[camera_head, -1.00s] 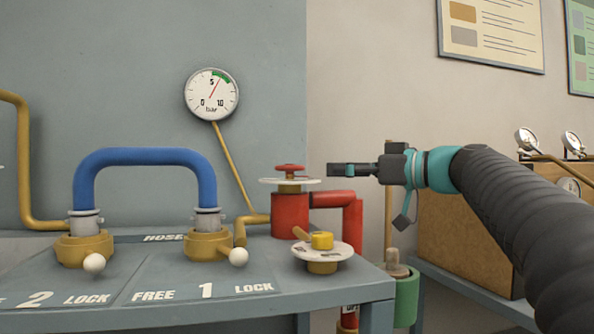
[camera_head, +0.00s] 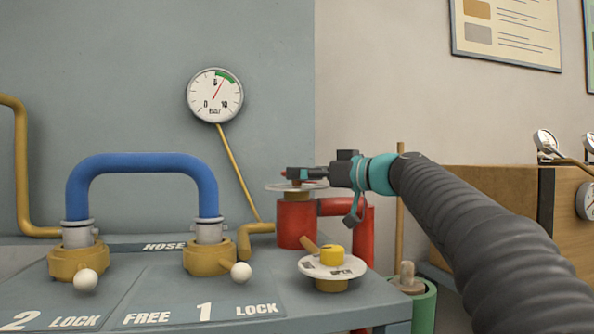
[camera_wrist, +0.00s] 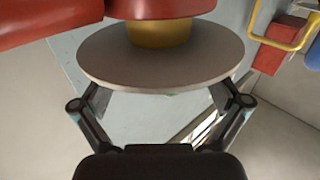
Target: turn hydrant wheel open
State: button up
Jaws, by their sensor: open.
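The red hydrant (camera_head: 296,224) stands at the right of the bench, with a pale round disc (camera_head: 276,187) on top. Its red wheel (camera_head: 284,173) shows only as a sliver above the disc, mostly hidden by my fingers. My gripper (camera_head: 298,172) is at wheel height, just above the disc, reaching in from the right. In the wrist view, my open fingers (camera_wrist: 158,92) spread to either side and their tips pass behind the disc (camera_wrist: 160,70). The hydrant's brass neck (camera_wrist: 160,33) shows there; the wheel is hidden. I cannot tell whether the fingers touch it.
A yellow knob (camera_head: 332,256) on a labelled disc sits in front of the hydrant. A red pipe (camera_head: 362,245) runs down its right side. A blue hose (camera_head: 142,164) arches between brass couplings at left. A gauge (camera_head: 214,95) hangs on the wall.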

jog(key=shift+x, duration=1.25)
jog(key=c, duration=1.2)
